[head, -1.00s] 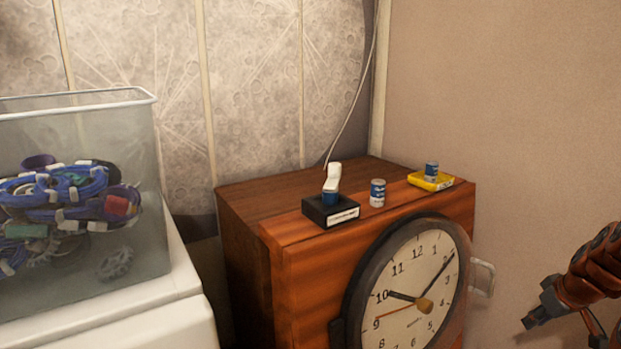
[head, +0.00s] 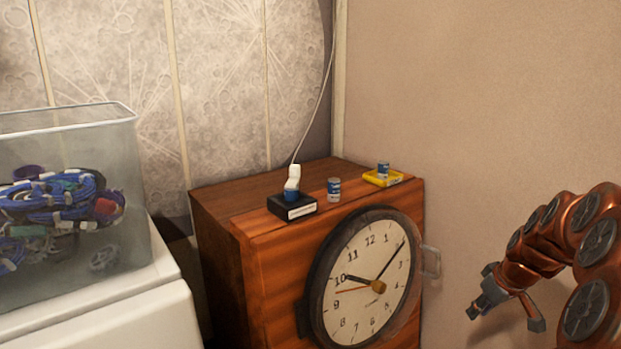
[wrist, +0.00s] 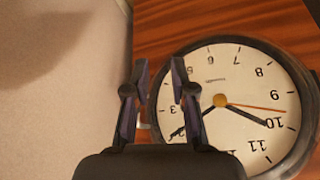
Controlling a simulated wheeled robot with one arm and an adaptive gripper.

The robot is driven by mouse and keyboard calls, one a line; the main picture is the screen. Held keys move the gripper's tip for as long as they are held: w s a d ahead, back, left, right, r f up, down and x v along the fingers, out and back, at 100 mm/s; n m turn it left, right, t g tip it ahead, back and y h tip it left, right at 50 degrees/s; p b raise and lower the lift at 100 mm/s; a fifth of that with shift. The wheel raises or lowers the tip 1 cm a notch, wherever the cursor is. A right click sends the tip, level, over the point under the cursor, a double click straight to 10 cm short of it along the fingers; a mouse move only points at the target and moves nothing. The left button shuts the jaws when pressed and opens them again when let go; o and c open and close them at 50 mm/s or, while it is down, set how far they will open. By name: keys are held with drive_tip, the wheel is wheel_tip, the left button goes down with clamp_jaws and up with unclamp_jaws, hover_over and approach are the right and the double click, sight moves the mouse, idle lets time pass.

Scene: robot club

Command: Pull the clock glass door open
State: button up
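The clock (head: 352,290) is a round white dial with a dark rim, set in the front of a wooden case. It also shows upside down in the wrist view (wrist: 230,80). Its round glass door lies over the dial and looks closed. A pale loop handle (head: 431,262) sticks out at the rim's right side. My gripper (head: 505,314) is open and empty, to the right of and lower than the handle, apart from it.
On the wooden case (head: 225,205) stand a black box (head: 291,207) with a white-and-blue item, a small can (head: 334,190), and a yellow box (head: 382,178) with another can. A clear bin (head: 70,220) of cables stands left. The wall (head: 450,120) is right.

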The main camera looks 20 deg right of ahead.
drive_tip(key=s+a+r+g+y+p, duration=0.1)
drive_tip(key=s+a+r+p, duration=0.1)
drive_tip(key=a+r+p, duration=0.75)
drive_tip(key=s+a+r+g+p, duration=0.2)
drive_tip(key=a+r+p, duration=0.35)
drive_tip(key=a, duration=0.75)
drive_tip(key=s+a+r+g+p, duration=0.1)
drive_tip(key=s+a+r+p, duration=0.5)
drive_tip(key=s, duration=0.3)
drive_tip(key=s+a+r+g+h+p, duration=0.1)
drive_tip(key=s+a+r+g+p, duration=0.1)
drive_tip(key=s+a+r+p, duration=0.4)
drive_tip(key=s+r+p, duration=0.2)
drive_tip(key=s+r, duration=0.1)
drive_tip(key=s, duration=0.1)
drive_tip(key=shift+r, duration=0.25)
drive_tip(key=shift+s+a, duration=0.1)
drive_tip(key=shift+a, duration=0.1)
drive_tip(key=shift+a, duration=0.1)
